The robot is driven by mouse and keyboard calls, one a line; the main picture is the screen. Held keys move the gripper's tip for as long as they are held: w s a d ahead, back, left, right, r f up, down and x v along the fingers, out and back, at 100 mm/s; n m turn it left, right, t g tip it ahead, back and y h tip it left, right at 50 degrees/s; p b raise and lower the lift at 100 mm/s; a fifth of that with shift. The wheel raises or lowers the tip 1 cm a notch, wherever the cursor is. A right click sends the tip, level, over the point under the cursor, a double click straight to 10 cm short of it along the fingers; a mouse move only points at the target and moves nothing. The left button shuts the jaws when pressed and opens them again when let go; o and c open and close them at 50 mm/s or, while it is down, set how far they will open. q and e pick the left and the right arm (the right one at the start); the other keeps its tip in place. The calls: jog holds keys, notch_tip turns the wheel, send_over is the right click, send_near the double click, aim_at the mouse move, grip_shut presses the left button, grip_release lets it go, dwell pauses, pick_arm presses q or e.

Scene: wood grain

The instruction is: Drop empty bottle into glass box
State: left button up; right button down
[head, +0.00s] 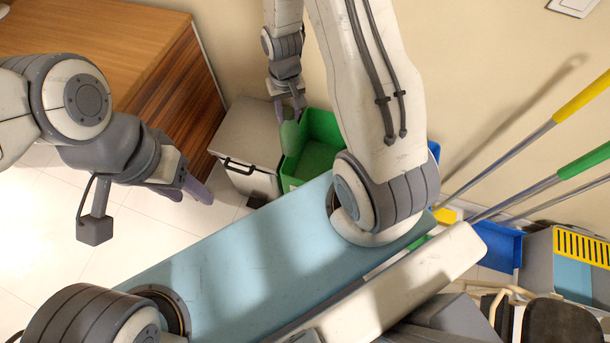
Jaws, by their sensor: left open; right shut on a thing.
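My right gripper (290,108) is at the top middle, pointing down and shut on a green bottle (290,138). The bottle hangs below the fingers, over the left side of an open green box (323,152). I cannot tell its exact height over the box. The box stands on the floor by the wall, and no label saying glass can be seen on it. My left gripper (196,190) is open and empty at the left, over the white tiled floor.
A grey bin (248,135) with a black handle stands left of the green box. A wooden cabinet (150,60) is at the upper left. Blue bins (497,245) and several leaning poles with coloured handles (582,97) are at the right. Floor at the left is clear.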

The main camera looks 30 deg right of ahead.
jog(key=s+d+f+m+b, duration=0.3)
jog(key=d+f+m+b, duration=0.4)
jog(key=d+m, duration=0.6)
notch_tip(320, 180, down, 7)
jog(key=d+n+b, duration=0.1)
jog(key=b, duration=0.3)
jog(key=shift+w, duration=0.1)
jog(key=shift+c, duration=2.1)
grip_release()
jog(key=shift+r, duration=0.1)
notch_tip(320, 180, up, 10)
jog(key=p, duration=0.2)
jog(key=shift+r, duration=0.2)
